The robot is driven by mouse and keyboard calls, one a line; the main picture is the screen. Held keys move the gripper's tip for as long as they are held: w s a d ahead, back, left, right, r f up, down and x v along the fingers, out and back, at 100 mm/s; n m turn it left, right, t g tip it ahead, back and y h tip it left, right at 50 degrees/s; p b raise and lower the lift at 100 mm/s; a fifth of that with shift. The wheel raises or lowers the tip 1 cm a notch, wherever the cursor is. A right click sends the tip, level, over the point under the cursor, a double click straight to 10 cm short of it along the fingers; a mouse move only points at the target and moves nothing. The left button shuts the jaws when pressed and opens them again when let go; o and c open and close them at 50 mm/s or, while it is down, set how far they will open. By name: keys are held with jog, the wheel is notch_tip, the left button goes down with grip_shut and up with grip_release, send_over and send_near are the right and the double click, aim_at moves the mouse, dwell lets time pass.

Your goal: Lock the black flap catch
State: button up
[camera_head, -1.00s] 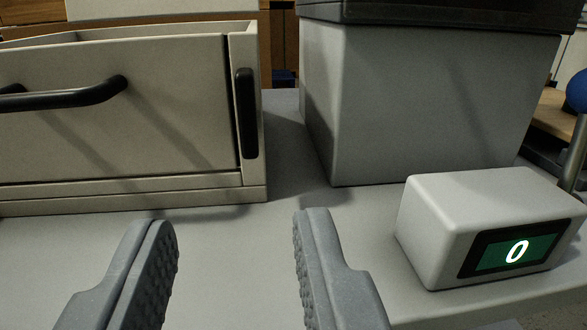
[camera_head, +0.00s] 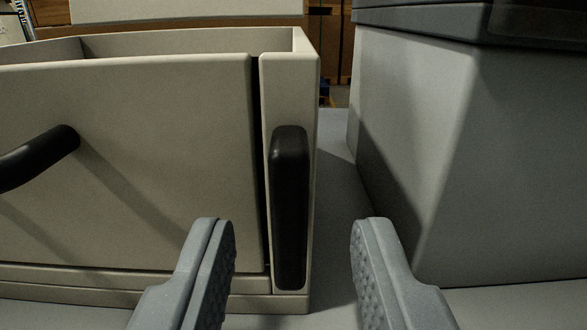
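The black flap catch (camera_head: 290,208) is an upright, rounded black bar on the right front post of a beige box. It stands vertical, beside the narrow dark gap at the right edge of the box's front flap (camera_head: 130,150). The flap is upright and carries a black handle (camera_head: 40,158) at the left. My gripper (camera_head: 292,245) is open and empty. Its two grey fingers show low in the picture, one to each side of the catch in this view. I cannot tell that either finger touches it.
A large grey box with a dark lid (camera_head: 440,150) stands close on the right, behind my right finger. A narrow strip of grey tabletop (camera_head: 340,215) lies between it and the beige box. The beige box is open at the top.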

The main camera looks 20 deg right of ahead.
aim_at(290, 206)
jog(key=shift+x, duration=1.25)
